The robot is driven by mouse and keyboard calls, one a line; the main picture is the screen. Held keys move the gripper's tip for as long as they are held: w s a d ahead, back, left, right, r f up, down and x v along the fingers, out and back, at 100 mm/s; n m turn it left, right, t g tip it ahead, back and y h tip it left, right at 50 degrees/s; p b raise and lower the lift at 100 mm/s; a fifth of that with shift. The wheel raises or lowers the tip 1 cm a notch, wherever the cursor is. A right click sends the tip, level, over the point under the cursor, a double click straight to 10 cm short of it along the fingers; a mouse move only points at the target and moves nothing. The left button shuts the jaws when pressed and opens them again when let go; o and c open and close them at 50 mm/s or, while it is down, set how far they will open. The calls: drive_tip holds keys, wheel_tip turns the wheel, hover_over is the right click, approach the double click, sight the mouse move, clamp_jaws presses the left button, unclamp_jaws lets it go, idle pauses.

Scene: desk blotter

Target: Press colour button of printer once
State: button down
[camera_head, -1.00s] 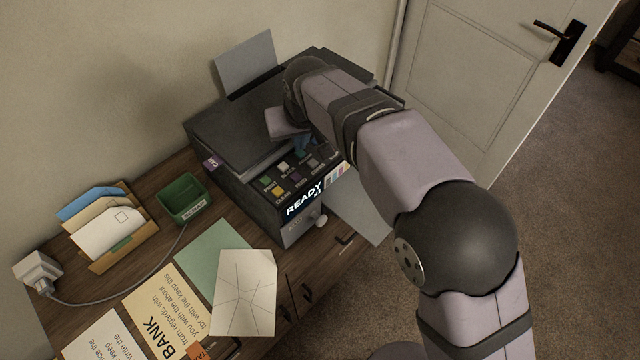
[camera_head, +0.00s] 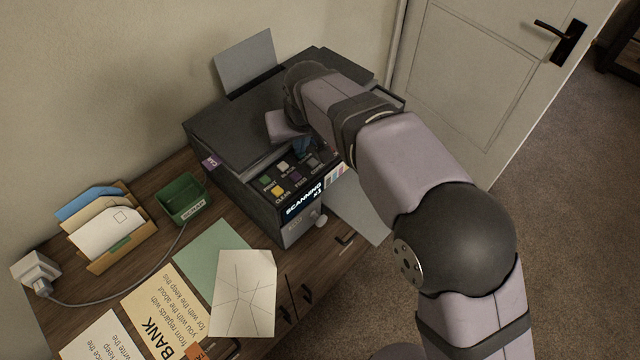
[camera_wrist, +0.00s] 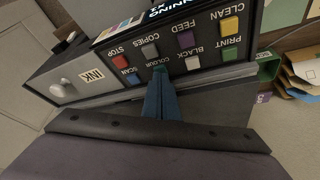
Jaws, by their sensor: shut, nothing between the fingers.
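The dark printer (camera_head: 262,185) stands on the desk, its small screen (camera_head: 303,199) reading "SCANNING" with a smaller "x1" line. Its button panel shows in the wrist view with labels upside down. The label COLOUR sits right at the tip of my gripper (camera_wrist: 160,75), which is shut and empty. The fingertips cover most of the colour button, so I cannot tell whether they touch it. The blue scan button (camera_wrist: 133,79) and red stop button (camera_wrist: 120,62) lie to one side, and the white black-copy button (camera_wrist: 192,62) and green print button (camera_wrist: 229,54) to the other.
A green scrap tray (camera_head: 184,200), a letter rack (camera_head: 105,232) and a white plug (camera_head: 36,268) with its cord are left of the printer. Papers (camera_head: 245,293) lie in front. A sheet stands in the printer's rear feed (camera_head: 246,62).

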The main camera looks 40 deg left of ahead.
wheel_tip(320, 180, up, 7)
drive_tip(key=p, duration=0.6)
idle(0.3)
